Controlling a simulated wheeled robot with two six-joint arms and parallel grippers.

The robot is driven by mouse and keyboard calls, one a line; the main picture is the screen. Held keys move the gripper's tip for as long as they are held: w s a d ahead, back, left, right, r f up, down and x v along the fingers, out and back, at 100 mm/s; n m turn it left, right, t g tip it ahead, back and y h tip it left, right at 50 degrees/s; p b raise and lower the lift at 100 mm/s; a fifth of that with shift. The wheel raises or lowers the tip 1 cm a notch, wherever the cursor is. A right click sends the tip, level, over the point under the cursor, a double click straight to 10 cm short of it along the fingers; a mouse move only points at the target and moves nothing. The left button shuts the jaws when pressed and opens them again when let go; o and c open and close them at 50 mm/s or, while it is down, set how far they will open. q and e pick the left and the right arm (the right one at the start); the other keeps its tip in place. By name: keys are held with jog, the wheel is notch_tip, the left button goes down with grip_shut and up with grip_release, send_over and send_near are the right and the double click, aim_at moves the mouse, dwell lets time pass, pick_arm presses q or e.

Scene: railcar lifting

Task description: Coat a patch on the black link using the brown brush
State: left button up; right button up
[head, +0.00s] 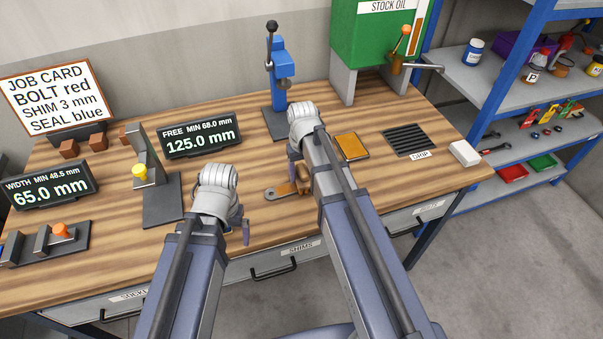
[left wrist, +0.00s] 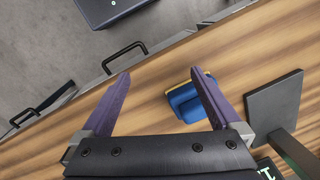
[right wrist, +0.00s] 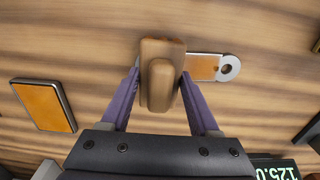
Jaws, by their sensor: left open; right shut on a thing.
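The brown brush (right wrist: 160,75) is a wooden block held between the fingers of my right gripper (right wrist: 159,76); it also shows in the head view (head: 304,186). The link (right wrist: 229,67) lies flat on the bench, looking grey rather than black, with a holed round end. An orange-brown patch (right wrist: 203,67) covers the visible part of its bar. In the head view the link's round end (head: 271,194) is left of the brush. My left gripper (left wrist: 161,75) is open and empty above the bench.
An orange-topped pad (head: 351,146) lies right of the right arm, near a dark grille (head: 409,140). A blue block with a yellow edge (left wrist: 185,100) is below my left gripper. A blue press (head: 281,90) and a display (head: 200,136) stand behind.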

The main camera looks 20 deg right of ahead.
aim_at(302, 169)
jog(key=shift+r+p, duration=2.3)
jog(key=shift+r, duration=0.4)
notch_tip(302, 169, up, 3)
jog(key=p, duration=0.3)
